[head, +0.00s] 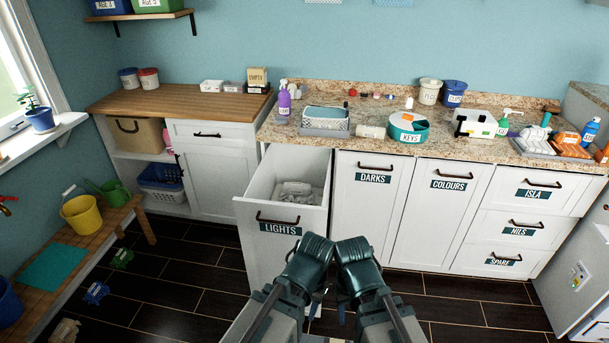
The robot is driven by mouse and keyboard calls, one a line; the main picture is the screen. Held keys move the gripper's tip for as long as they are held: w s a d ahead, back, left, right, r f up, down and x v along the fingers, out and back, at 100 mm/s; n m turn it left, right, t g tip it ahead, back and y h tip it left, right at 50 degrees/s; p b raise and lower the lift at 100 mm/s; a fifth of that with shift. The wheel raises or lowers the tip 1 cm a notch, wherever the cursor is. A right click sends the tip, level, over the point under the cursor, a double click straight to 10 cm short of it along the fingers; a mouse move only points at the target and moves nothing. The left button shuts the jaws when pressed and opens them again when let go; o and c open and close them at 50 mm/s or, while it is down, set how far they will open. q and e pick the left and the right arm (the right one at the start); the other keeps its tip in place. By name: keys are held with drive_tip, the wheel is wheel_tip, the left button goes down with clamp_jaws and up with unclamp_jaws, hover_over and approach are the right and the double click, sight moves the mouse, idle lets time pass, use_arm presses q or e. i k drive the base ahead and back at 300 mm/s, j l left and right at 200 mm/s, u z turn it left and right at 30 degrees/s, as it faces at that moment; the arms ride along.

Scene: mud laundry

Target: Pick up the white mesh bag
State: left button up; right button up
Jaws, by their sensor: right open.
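I cannot pick out a white mesh bag for sure. Pale crumpled items (296,189) lie inside the pulled-out LIGHTS drawer (279,229), and their mesh cannot be made out. A small whitish roll (370,132) lies on the stone counter. My two arms come in from the bottom middle, with dark wrists side by side in front of the open drawer. My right gripper (342,310) is open, low and mostly hidden by its wrist, apart from the pale items. My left gripper (323,292) is mostly hidden behind its wrist, so its jaws cannot be read.
The DARKS (373,210) and COLOURS (440,215) fronts are shut. A low wooden bench (105,225) with a yellow bucket (82,214) stands left. Dark floor shows between.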

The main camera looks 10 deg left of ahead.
sight(315, 117)
drive_tip(key=i+j+z, duration=0.1)
drive_tip(key=i+j, duration=1)
drive_tip(key=j, duration=0.15)
drive_tip(key=i+l, duration=0.1)
drive_tip(key=l, duration=0.7)
drive_tip(key=i+l+u, duration=0.1)
drive_tip(key=l, duration=1.5)
drive_tip(key=i, duration=0.1)
